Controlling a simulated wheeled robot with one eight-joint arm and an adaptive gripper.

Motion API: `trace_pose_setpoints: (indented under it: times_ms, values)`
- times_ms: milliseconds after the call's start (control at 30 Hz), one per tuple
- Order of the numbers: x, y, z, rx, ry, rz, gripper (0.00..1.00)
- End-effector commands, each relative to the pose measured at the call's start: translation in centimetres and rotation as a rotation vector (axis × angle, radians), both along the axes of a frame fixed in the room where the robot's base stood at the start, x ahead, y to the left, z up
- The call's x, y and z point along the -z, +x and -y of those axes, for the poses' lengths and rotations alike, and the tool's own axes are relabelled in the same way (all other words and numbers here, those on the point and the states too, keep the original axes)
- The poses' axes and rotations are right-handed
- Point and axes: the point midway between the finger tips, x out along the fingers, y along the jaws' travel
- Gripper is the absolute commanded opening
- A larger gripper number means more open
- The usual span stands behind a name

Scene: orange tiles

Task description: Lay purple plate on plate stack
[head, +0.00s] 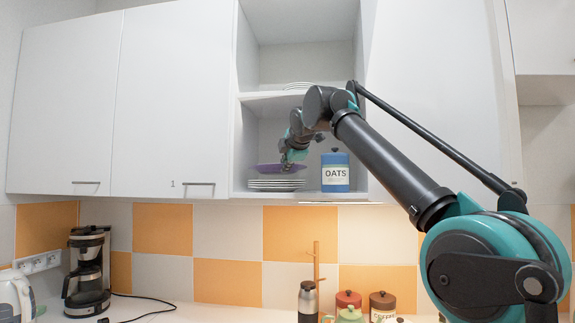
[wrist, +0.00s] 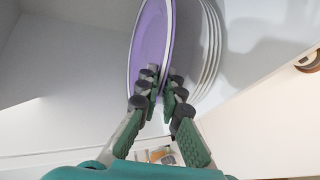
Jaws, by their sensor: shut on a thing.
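The purple plate (head: 267,169) is in the open cabinet shelf, just above the white plate stack (head: 277,184). My gripper (head: 290,162) is shut on the near rim of the purple plate. In the wrist view, the fingers (wrist: 160,88) pinch the rim of the purple plate (wrist: 149,40), which lies alongside the white plates (wrist: 208,50). A narrow gap seems to show between the purple plate and the stack, but I cannot tell if they touch anywhere. The plate looks roughly level in the head view.
A blue OATS canister (head: 335,171) stands right of the stack on the same shelf. An upper shelf (head: 290,95) with more white plates is above. The cabinet side walls are close. A coffee maker (head: 88,270) and several jars stand on the counter below.

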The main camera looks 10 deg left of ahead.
Motion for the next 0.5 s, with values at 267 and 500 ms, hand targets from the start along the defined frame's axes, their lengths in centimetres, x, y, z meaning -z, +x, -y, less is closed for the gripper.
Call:
trace_pose_setpoints:
  times_ms: [267, 500]
  values:
    - [1.3, 1.2, -0.5, 0.000, 0.001, 0.001, 0.00]
    - [2.6, 1.1, -0.5, 0.000, 0.001, 0.001, 0.00]
